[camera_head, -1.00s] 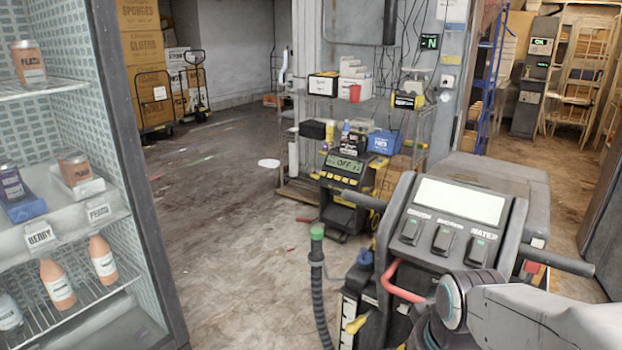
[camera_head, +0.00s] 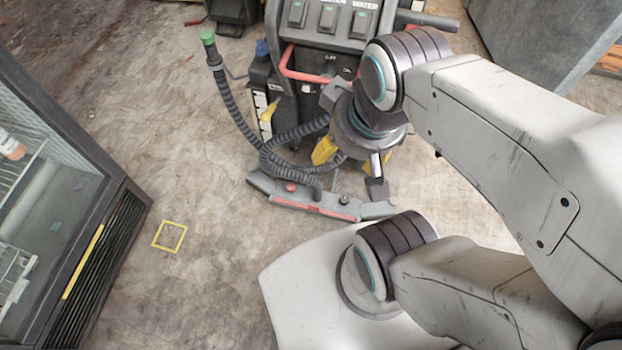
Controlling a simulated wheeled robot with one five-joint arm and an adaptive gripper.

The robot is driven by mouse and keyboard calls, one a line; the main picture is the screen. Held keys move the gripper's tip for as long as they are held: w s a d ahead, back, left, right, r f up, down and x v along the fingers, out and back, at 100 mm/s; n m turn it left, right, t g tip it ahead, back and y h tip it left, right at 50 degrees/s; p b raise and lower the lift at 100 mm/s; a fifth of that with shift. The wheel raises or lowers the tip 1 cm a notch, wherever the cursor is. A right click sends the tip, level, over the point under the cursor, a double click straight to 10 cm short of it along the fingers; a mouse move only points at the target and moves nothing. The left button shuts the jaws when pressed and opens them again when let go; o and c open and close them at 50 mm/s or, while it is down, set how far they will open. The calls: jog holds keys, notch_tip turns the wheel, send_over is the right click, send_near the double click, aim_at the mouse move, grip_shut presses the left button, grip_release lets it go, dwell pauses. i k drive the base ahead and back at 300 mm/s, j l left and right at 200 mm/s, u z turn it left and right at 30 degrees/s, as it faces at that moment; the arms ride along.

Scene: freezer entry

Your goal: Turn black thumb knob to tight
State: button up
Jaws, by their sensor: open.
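A floor-scrubbing machine (camera_head: 330,55) stands ahead, with a grey squeegee bar (camera_head: 262,184) low on the floor in front of it. A small dark knob (camera_head: 343,200) sits on the bar's right half and looks like the black thumb knob; its setting is too small to read. A red knob (camera_head: 291,187) sits on the left half. My gripper (camera_head: 354,145) is open, with nothing seen between its fingers. It hangs above the bar's right part, one finger near the dark knob in the picture. Whether it touches anything, I cannot tell. My wrist hides part of the machine.
A ribbed grey hose (camera_head: 240,122) with a green end loops from the machine's left side to the bar. A glass-fronted cooler (camera_head: 75,180) stands at the left. A yellow square (camera_head: 170,236) marks the floor. The floor between cooler and machine is clear.

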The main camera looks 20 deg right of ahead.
aim_at(344, 200)
jog(key=l+u, duration=0.2)
jog(key=u, duration=0.3)
jog(key=l+u, duration=0.15)
jog(key=u, duration=0.3)
jog(key=l+u, duration=0.2)
jog(key=u, duration=0.3)
jog(key=k+l+u, duration=0.1)
jog(key=u, duration=0.35)
jog(key=l+u, duration=0.2)
jog(key=u, duration=0.3)
jog(key=k+u, duration=0.15)
jog(key=u, duration=0.3)
